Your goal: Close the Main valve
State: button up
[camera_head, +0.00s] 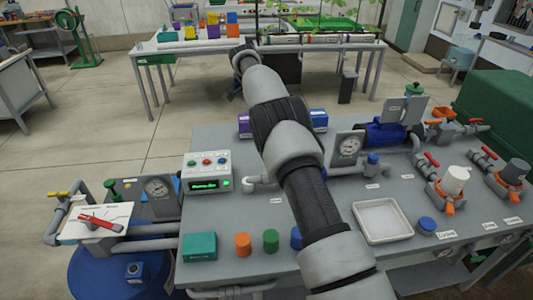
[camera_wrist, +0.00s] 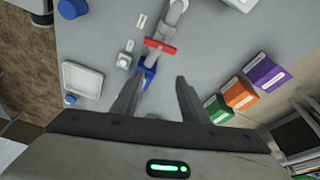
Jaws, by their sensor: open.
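My gripper (camera_wrist: 158,85) is open and empty in the wrist view, its two fingers apart above the grey bench. Beyond the fingertips is a valve with a red bar handle (camera_wrist: 160,46), set across a grey pipe with a blue part below it. The handle lies ahead of the fingers, not between them. In the head view my arm crosses the bench and hides this valve and my gripper. A red lever (camera_head: 100,222) lies on a white marked plate at the left. Red-handled valves (camera_head: 432,159) stand at the right. I cannot read which label says Main.
A white tray (camera_head: 356,233) lies on the bench, with a control box (camera_head: 208,160) and gauge (camera_head: 349,146) behind. In the wrist view purple (camera_wrist: 266,74), orange (camera_wrist: 240,94) and green (camera_wrist: 217,110) boxes stand right of the fingers. A blue motor-like unit (camera_head: 381,134) stands at the back.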

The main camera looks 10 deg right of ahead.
jog(key=d, duration=0.1)
jog(key=d+n+b, duration=0.1)
jog(key=d+f+n+y, duration=0.1)
jog(key=d, duration=0.1)
jog(key=shift+s, duration=0.15)
jog(key=shift+c, duration=0.5)
jog(key=s+r+n+t+y+b, duration=0.1)
jog(key=s+n+t+y+b, duration=0.45)
jog(key=n, duration=0.85)
jog(key=w+f+h, duration=0.1)
jog(key=f, duration=0.4)
jog(key=w+a+f+g+h, duration=0.1)
jog(key=w+f, duration=0.1)
jog(key=f, duration=0.3)
jog(key=w+f+h, duration=0.1)
jog(key=f, duration=0.4)
jog(key=shift+w+a+f+g, duration=0.2)
jog(key=shift+f+g, duration=0.05)
